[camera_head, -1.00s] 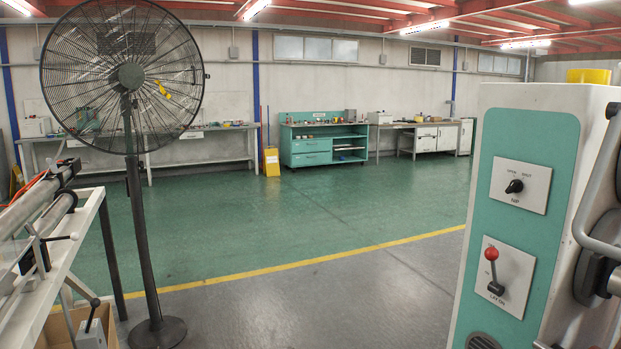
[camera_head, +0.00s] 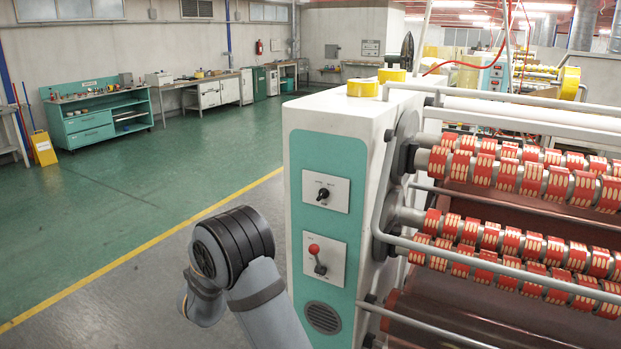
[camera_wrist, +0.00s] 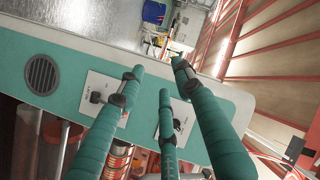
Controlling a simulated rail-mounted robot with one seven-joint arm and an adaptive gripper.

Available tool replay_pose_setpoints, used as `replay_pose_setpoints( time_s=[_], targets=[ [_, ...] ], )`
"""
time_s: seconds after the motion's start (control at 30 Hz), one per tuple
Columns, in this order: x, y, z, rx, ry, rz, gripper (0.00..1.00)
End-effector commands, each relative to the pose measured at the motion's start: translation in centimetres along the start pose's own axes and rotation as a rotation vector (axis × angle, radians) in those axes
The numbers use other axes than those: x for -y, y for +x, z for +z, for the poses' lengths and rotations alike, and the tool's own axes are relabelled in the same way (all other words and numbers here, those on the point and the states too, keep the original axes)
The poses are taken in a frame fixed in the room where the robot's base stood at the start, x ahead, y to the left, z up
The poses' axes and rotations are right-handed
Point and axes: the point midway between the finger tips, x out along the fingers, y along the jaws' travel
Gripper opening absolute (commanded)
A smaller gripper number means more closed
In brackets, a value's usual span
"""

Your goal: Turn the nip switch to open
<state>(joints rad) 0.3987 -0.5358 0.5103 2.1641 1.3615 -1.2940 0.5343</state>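The nip switch (camera_head: 323,194) is a small black knob on a white plate, upper on the teal panel (camera_head: 304,230) of the white machine. I cannot tell which label it points to. In the wrist view the nip switch (camera_wrist: 177,124) shows between the middle and right fingers, with its plate partly hidden behind them. In the head view only grey links of my arm show, left of the panel.
A grey bent bar (camera_head: 380,200) and rollers with red-and-cream tape rolls (camera_head: 520,180) stand right of the panel. The floor (camera_head: 150,210) to the left is open.

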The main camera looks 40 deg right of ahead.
Motion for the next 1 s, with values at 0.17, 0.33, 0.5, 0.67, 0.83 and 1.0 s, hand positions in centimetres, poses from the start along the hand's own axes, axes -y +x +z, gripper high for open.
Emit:
replay_pose_setpoints(
  time_s=[0.17, 0.33, 0.5, 0.67, 0.83, 1.0],
  targets=[
    [-4.8, 1.0, -10.3, -0.269, 0.012, 0.196, 0.34],
    [-7.2, 0.7, -13.9, -0.378, 0.001, 0.275, 0.34],
    [-8.2, 2.2, -15.3, -0.396, -0.003, 0.290, 0.34],
    [-8.9, 4.9, -16.6, -0.395, -0.003, 0.289, 0.34],
    [-9.7, 7.5, -17.6, -0.394, -0.003, 0.287, 0.34],
    [-10.2, 9.2, -18.0, -0.393, -0.001, 0.285, 0.34]
  ],
)
